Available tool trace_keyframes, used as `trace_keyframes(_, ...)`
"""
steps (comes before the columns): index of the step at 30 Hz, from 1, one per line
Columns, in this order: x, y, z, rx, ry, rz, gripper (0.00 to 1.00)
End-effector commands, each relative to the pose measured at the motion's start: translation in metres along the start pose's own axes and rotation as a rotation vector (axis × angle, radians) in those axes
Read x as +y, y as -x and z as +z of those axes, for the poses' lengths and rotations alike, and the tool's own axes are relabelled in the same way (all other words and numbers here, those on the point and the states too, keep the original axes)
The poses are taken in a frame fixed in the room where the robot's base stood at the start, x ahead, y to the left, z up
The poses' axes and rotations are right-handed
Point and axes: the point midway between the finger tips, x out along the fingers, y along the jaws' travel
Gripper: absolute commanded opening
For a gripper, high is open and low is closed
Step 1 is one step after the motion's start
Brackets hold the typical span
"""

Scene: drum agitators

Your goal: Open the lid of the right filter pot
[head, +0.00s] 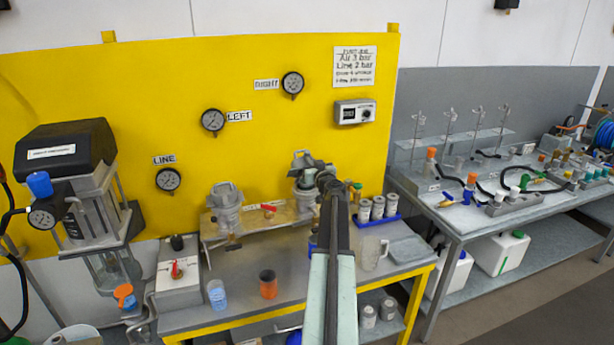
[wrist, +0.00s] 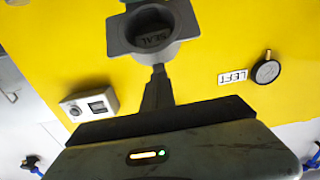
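The right filter pot (head: 309,180) is grey metal and stands on the bench shelf by the yellow panel, partly hidden by my arm. Contact is unclear. It also shows in the head view (head: 327,178), beside the right pot.
A red-handled valve (head: 268,208) sits between the pots. Grey canisters in a blue rack (head: 377,220) and a clear jug (head: 371,254) stand right of my arm. An orange cup (head: 268,284) and a blue cup (head: 217,294) stand at the front left.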

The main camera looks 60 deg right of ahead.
Motion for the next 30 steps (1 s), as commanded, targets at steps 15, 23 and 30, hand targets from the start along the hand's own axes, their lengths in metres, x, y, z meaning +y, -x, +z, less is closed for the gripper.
trace_keyframes(15,0.000,-0.018,-0.015,0.000,0.000,0.000,0.00)
trace_keyframes(23,0.000,-0.042,-0.028,0.000,0.000,0.000,0.00)
trace_keyframes(30,-0.001,-0.053,-0.032,0.000,0.000,0.000,0.00)
